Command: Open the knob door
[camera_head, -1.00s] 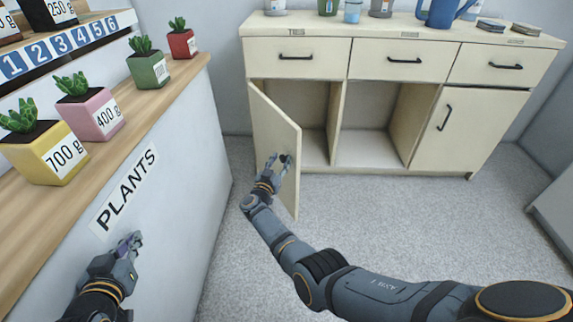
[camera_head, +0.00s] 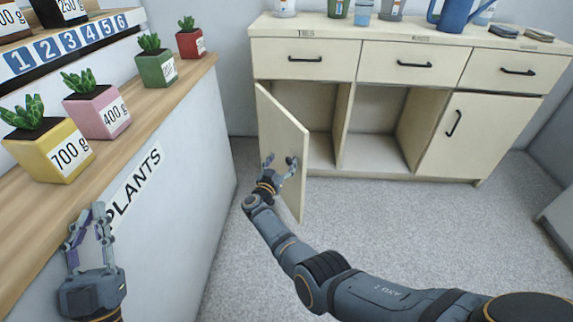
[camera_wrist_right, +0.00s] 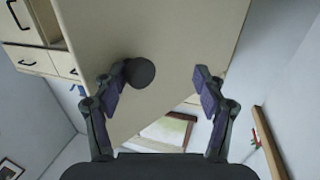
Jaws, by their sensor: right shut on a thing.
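The cream cabinet door (camera_head: 284,124) at the lower left of the cabinet stands ajar, with its free edge swung out toward me. Its round dark knob (camera_wrist_right: 140,72) is on the face toward my right gripper (camera_head: 280,166). The knob is small and partly covered in the head view. My left gripper (camera_head: 86,226) is open and empty beside the shelf's side panel, far from the door.
A wooden shelf (camera_head: 130,92) with several potted succulents runs along the left, close to my left gripper. The cabinet (camera_head: 410,65) has drawers above, open compartments beside the door, and a closed right door (camera_head: 455,130). The grey floor (camera_head: 400,225) is clear.

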